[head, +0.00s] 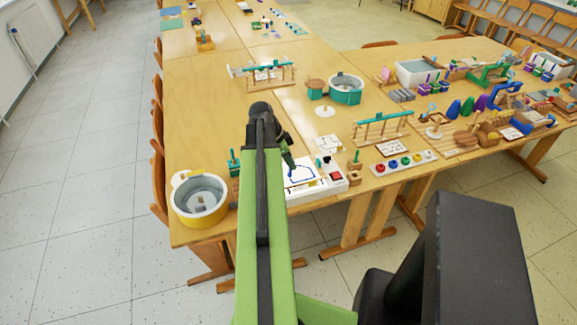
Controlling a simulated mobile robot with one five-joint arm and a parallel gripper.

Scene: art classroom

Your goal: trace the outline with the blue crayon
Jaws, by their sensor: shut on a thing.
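A white sheet (305,167) lies on the table near its front edge, with a dark outline and blue line along part of it. My gripper (291,166) is low over the left part of the sheet, pointing down. It is shut on the blue crayon, which is too small and too covered by the gripper to make out. I cannot tell whether the tip touches the paper.
A small red-topped block (337,178) and a white tray of coloured knobs (404,162) lie to the right. The table's middle left is clear.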

